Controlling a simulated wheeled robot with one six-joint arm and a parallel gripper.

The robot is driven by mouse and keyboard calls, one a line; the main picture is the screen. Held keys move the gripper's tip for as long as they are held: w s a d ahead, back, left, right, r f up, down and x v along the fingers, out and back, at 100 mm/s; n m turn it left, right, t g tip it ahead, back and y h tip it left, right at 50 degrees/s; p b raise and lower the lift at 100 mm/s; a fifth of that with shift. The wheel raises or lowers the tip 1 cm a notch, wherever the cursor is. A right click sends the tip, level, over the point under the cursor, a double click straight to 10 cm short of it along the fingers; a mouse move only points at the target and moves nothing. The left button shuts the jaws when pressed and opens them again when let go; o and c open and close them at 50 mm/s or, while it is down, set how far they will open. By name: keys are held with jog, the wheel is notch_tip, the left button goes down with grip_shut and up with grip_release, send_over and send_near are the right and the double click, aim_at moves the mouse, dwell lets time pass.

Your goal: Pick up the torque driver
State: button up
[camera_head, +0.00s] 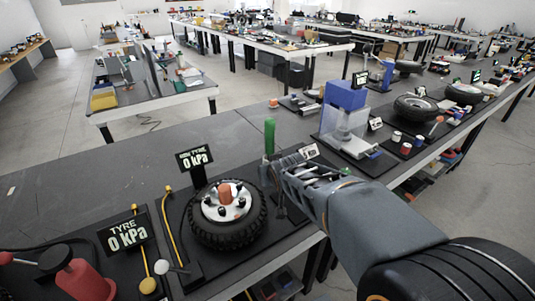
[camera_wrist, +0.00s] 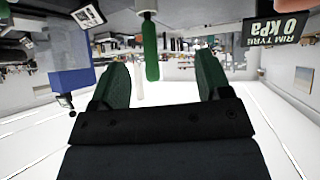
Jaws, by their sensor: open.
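A green-handled tool, apparently the torque driver (camera_head: 269,137), stands upright on the bench behind the tyre in the head view. In the upside-down wrist view its green handle (camera_wrist: 151,52) appears between my two fingers, nearer the left one. My gripper (camera_head: 274,178) is low over the bench, to the right of the tyre and close to the tool. In the wrist view my gripper (camera_wrist: 163,70) is open, with nothing held. The tool's lower end is partly hidden by my gripper in the head view.
A wheel with a black tyre (camera_head: 228,215) and a "RIM TYRE 0 kPa" display (camera_head: 195,157) stand left of my gripper. A blue-topped clear device (camera_head: 346,95) stands to the right. A red-handled pump (camera_head: 82,279) is at the front left. The bench's back left is bare.

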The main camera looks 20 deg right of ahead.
aim_at(271, 135)
jog(key=w+d+t+b, duration=0.1)
jog(key=w+d+t, duration=0.1)
jog(key=w, duration=0.4)
jog(key=w+d+f+t+b, duration=0.1)
jog(key=w+d+t+b, duration=0.1)
jog(key=w, duration=0.4)
jog(key=w+d+f+t+b, duration=0.1)
jog(key=w+d+t, duration=0.3)
jog(key=w, duration=0.2)
jog(key=shift+w+n+y+b, duration=0.3)
jog(key=shift+y, duration=0.1)
jog(key=shift+w+d+f+p, duration=0.1)
jog(key=shift+w+p, duration=0.1)
jog(key=shift+w, duration=1.4)
jog(key=shift+w+d+f+p, duration=0.1)
jog(key=shift+w+p, duration=0.1)
jog(key=shift+w, duration=1.4)
jog(key=shift+c, duration=0.2)
jog(key=c, duration=1.1)
jog(key=shift+o, duration=0.2)
jog(key=shift+r, duration=0.1)
